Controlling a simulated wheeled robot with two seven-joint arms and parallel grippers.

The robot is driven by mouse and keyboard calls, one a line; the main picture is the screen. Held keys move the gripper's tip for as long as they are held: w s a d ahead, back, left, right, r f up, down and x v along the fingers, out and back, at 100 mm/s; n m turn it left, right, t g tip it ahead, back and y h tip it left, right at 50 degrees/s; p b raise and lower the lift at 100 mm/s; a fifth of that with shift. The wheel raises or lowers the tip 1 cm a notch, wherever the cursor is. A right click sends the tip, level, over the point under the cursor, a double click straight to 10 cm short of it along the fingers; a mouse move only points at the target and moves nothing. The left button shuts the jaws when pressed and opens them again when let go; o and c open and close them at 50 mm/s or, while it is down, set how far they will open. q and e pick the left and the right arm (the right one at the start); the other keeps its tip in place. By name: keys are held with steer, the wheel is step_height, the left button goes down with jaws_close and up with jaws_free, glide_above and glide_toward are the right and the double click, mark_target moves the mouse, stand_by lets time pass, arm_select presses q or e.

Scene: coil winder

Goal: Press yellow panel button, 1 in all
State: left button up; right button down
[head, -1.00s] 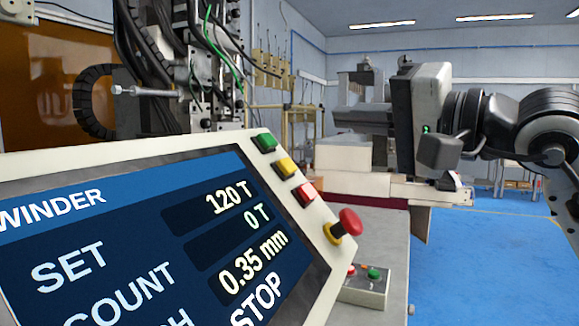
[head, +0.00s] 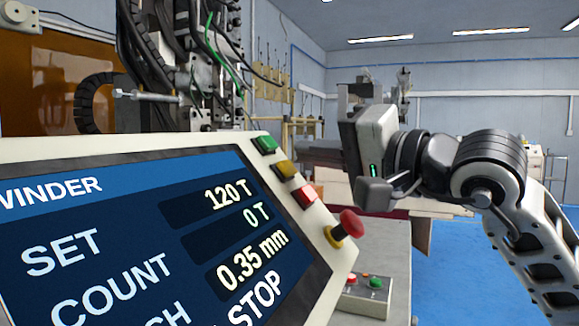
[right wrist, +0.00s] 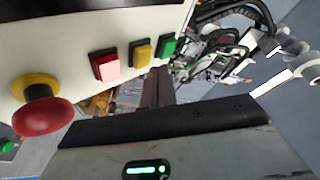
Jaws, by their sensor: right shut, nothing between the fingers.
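The yellow panel button (head: 286,169) sits between the green button (head: 264,143) and the red button (head: 305,195) on the winder panel's right edge. In the right wrist view the yellow button (right wrist: 140,53) shows clear and uncovered, and the red button (right wrist: 106,66) looks lit. My right gripper (head: 305,152) is shut and empty, to the right of the panel, its fingers pointing left towards the button row. In the right wrist view its dark fingers (right wrist: 158,78) end below the yellow and green buttons. I see no contact. My left gripper is out of view.
A red mushroom stop knob (head: 351,223) on a yellow base stands out below the button row. A small box (head: 364,296) with red and green buttons sits lower right. The screen (head: 130,240) reads 120 T, 0 T, 0.35 mm, STOP. Winder cables and machinery stand behind the panel.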

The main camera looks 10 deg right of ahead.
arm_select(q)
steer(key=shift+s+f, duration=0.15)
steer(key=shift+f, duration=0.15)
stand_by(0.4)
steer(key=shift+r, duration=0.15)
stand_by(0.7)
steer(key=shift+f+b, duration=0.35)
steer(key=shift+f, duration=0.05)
arm_select(e)
steer(key=shift+w+a+f, duration=0.2)
steer(key=shift+a+f, duration=0.05)
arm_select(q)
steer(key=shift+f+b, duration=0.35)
arm_select(e)
steer(key=shift+w+a+f, duration=0.15)
steer(key=shift+a+f, duration=0.1)
steer(key=shift+f, duration=0.05)
steer(key=shift+d+r, duration=0.1)
stand_by(0.6)
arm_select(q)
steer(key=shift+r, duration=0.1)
arm_select(e)
steer(key=shift+s+d+r, duration=0.35)
steer(key=shift+d+r, duration=0.05)
steer(key=shift+r, duration=0.05)
